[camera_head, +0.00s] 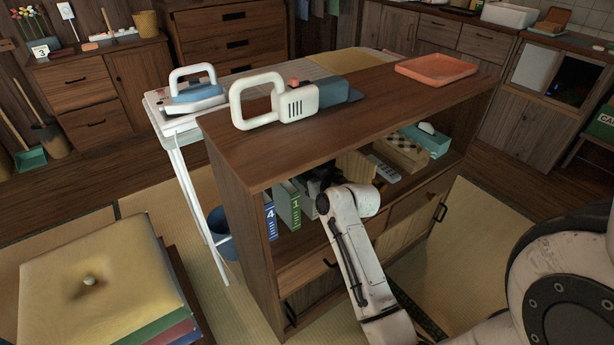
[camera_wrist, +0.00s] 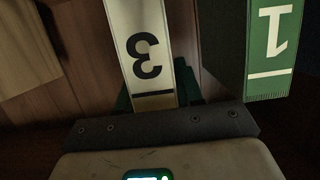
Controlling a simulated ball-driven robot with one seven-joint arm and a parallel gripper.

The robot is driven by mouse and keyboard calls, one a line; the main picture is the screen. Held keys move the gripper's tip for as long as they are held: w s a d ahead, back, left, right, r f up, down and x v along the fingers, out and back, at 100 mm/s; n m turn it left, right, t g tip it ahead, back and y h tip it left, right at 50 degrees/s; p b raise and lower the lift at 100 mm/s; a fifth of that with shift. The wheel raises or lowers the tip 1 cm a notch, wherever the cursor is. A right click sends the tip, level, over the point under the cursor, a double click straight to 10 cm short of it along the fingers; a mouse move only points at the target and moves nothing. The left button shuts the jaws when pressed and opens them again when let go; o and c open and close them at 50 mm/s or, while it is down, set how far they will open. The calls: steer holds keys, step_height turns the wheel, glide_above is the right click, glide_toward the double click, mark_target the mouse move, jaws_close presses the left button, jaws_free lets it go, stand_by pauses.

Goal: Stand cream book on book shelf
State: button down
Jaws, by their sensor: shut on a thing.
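The cream book (camera_wrist: 140,45) shows its pale spine with an upside-down black 3 in the wrist view. My gripper (camera_wrist: 155,92) is shut on it, with dark fingers on both sides of the spine's near end. In the head view my gripper (camera_head: 323,186) reaches into the open compartment of the wooden book shelf (camera_head: 236,206); the arm hides most or all of the cream book there. The cream book's base is hidden.
A blue book (camera_head: 270,216) marked 4 stands at the compartment's left end. A tan wooden piece (camera_head: 356,166), a checkered box (camera_head: 402,152) and a teal tissue box (camera_head: 427,139) are to the right. A cream handled appliance (camera_head: 290,103) and an orange tray (camera_head: 437,69) rest on top.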

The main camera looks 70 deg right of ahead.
steer(key=shift+f, duration=0.15)
steer(key=c, duration=0.7)
jaws_free()
steer(key=shift+c, duration=0.2)
